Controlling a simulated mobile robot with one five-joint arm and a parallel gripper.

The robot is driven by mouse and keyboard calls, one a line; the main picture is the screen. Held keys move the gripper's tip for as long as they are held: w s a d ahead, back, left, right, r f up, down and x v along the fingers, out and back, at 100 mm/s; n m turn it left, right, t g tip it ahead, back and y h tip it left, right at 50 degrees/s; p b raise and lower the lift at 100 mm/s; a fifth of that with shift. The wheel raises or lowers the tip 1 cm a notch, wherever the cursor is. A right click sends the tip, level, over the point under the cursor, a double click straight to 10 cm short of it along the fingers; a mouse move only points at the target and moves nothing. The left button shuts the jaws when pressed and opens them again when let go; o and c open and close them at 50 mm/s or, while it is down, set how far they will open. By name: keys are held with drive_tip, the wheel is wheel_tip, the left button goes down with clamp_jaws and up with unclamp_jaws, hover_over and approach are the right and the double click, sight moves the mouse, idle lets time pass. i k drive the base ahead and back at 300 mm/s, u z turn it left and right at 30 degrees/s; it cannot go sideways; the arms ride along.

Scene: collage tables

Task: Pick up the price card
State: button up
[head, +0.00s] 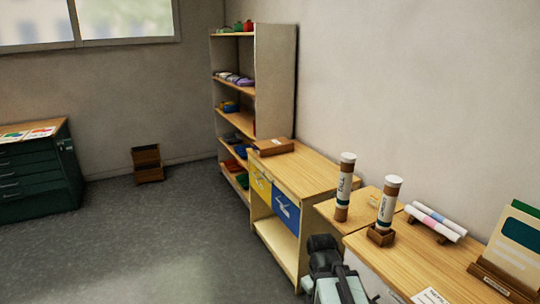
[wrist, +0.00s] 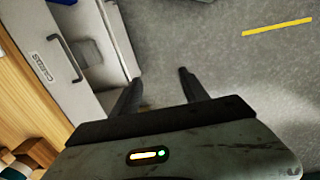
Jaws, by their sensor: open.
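A small white card with dark print (head: 430,297), likely the price card, lies flat on the wooden table (head: 425,262) at the bottom edge of the head view. It is partly cut off by the frame. I cannot make out any price card in the wrist view. My gripper (wrist: 158,88) is open and empty in the wrist view, its two dark fingers apart above the grey floor. In the head view my arm is low, left of the table, and the fingers are not clear.
Rolled papers (head: 436,220) lie on a rack by the wall. A wooden holder (head: 500,284) with upright cards stands at the right. A yellow floor line (wrist: 277,27) crosses open floor.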

sight(374, 201)
drive_tip(key=z, duration=2.45)
drive_tip(key=k, duration=1.2)
drive_tip(key=u, duration=2.45)
drive_tip(key=i, duration=1.95)
drive_tip(key=u, duration=0.4)
